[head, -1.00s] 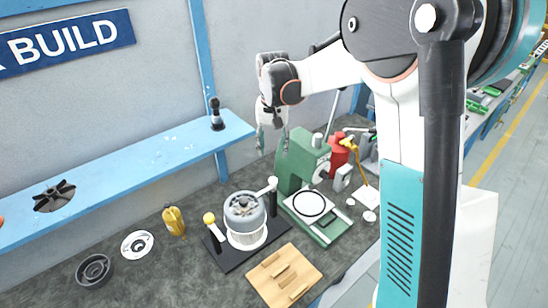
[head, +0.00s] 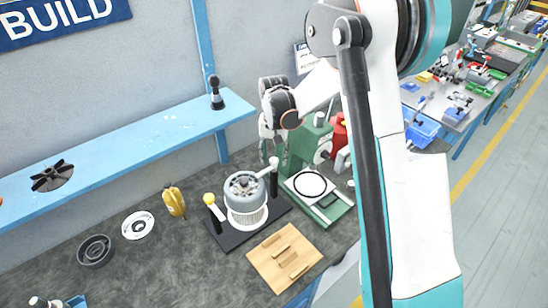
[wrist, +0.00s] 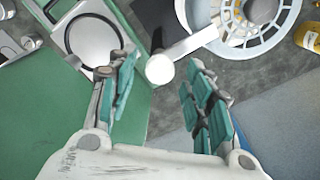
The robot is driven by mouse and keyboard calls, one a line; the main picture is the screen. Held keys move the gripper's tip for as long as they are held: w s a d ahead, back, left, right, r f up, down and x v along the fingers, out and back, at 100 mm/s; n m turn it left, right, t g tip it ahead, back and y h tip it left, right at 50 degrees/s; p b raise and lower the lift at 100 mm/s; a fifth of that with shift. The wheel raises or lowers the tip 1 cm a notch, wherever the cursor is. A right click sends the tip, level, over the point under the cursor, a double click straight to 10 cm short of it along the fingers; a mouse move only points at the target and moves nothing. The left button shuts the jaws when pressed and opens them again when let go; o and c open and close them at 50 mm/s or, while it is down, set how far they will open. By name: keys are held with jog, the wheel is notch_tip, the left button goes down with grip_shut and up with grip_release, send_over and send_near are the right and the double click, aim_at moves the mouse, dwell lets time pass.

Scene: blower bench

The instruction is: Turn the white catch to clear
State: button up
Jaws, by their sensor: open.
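The white catch (wrist: 187,47) is a white arm with a round white knob at its end. In the head view the catch (head: 269,167) sits on top of the right black post of the blower stand (head: 232,235). The grey blower motor (head: 245,190) stands upright in a white ribbed ring between the posts. My gripper (wrist: 160,66) is open, with the white knob showing between its fingertips in the wrist view. In the head view my gripper (head: 268,145) hangs just above the catch. I cannot tell whether a finger touches it.
A second catch with a yellow knob (head: 209,198) tops the left post. A green press (head: 310,145) stands close on the right. A blue shelf (head: 110,155) runs behind.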

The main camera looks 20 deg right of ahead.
jog(key=shift+f, duration=0.35)
jog(key=shift+c, duration=0.6)
grip_shut()
